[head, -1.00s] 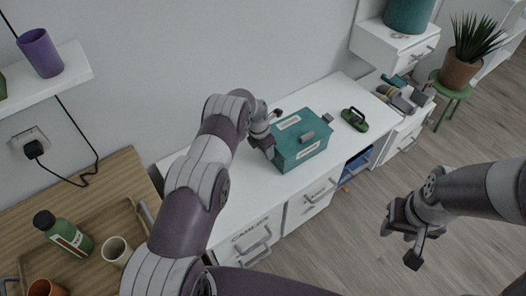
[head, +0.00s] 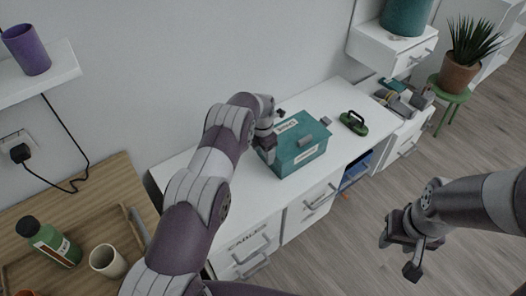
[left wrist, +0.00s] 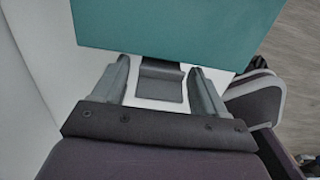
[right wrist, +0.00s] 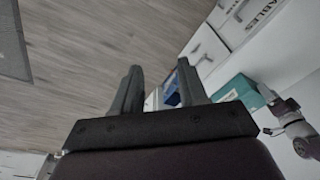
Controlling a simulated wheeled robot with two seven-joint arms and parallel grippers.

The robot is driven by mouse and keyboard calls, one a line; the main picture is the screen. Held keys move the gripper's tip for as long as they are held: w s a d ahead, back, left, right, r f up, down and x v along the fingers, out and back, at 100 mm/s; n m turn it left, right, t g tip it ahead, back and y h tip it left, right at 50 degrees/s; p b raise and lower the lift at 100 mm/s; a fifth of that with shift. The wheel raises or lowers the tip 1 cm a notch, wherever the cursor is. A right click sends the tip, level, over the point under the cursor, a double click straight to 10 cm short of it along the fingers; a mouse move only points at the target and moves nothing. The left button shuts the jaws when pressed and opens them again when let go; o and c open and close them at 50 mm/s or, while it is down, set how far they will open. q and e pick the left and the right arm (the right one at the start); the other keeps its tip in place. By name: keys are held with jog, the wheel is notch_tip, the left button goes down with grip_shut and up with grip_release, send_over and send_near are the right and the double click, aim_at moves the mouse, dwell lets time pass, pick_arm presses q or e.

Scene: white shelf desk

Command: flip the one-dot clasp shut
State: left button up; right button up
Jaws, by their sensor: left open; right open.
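A teal box (head: 300,158) with a pale label on its lid sits on the white desk. Grey clasp pieces show at its front (head: 305,140) and right end (head: 326,121). No dot marks can be made out, so I cannot tell which clasp has one dot. My left gripper (head: 270,145) is at the box's left end. In the left wrist view a grey clasp flap (left wrist: 160,84) sticks out from the teal box (left wrist: 180,28) between the open fingers; contact is unclear. My right gripper (head: 408,256) is open and empty over the floor, away from the box.
A green and black handled object (head: 354,121) lies on the desk right of the box. A side cabinet at right holds grey items (head: 400,103). A wooden tray with a green bottle (head: 48,243) and cup (head: 108,261) is at lower left. Desk in front is clear.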

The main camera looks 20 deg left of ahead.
pick_arm(q)
notch_tip(320, 180, up, 7)
jog(key=shift+r+p, duration=0.1)
jog(key=shift+p, duration=0.6)
notch_tip(320, 180, up, 5)
jog(key=p, duration=0.3)
jog(key=shift+s+a+r, duration=0.1)
jog(key=shift+s, duration=0.05)
